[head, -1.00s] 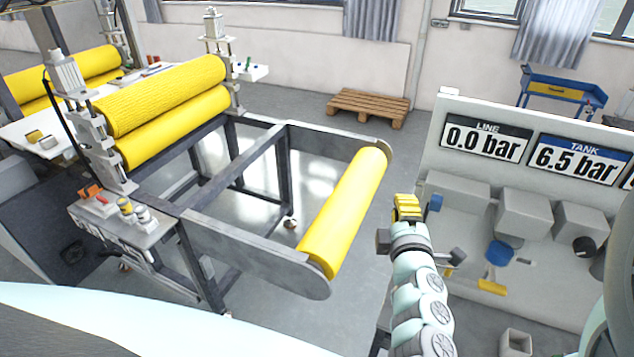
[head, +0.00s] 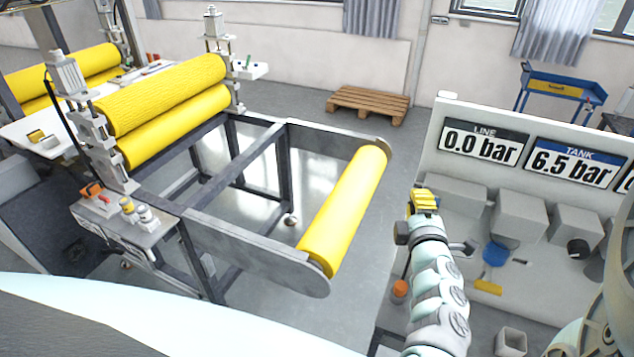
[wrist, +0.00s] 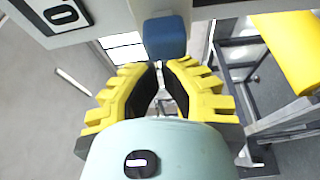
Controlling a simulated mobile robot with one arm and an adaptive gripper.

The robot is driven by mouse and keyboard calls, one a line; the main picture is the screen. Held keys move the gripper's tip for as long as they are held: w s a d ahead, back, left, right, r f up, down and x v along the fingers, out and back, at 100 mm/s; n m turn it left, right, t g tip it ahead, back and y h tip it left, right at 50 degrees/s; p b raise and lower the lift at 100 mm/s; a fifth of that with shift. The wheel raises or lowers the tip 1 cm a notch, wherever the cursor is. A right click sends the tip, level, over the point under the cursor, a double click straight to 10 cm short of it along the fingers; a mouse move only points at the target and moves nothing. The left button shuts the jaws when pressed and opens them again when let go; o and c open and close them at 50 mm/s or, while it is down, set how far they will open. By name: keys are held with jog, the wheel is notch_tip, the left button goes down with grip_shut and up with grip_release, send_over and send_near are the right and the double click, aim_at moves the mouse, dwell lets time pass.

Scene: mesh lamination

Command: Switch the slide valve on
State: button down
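My gripper (head: 424,197) has yellow ribbed fingers and is at the left end of the grey valve panel (head: 438,150). In the wrist view my gripper (wrist: 161,66) shows its dark pads with a narrow, empty gap between the tips. A blue block (wrist: 165,37) sits just beyond the fingertips, apparently on the panel's pale hardware; it looks like the slide valve's sleeve, but I cannot be sure. My gripper is not around it, and contact cannot be told. The line display (head: 482,146) reads 0.0 bar.
The tank display (head: 573,162) reads 6.5 bar. The panel also carries a blue round part (head: 495,254), a yellow handle (head: 488,287) and a dark knob (head: 578,249). A machine frame with a yellow roller (head: 345,212) stands left, with open floor between.

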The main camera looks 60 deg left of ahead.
jog(key=shift+w+d, duration=0.6)
jog(key=shift+d, duration=0.35)
jog(key=shift+w+d, duration=0.55)
jog(key=shift+d, duration=0.35)
jog(key=shift+w+d, duration=0.6)
jog(key=shift+d, duration=0.35)
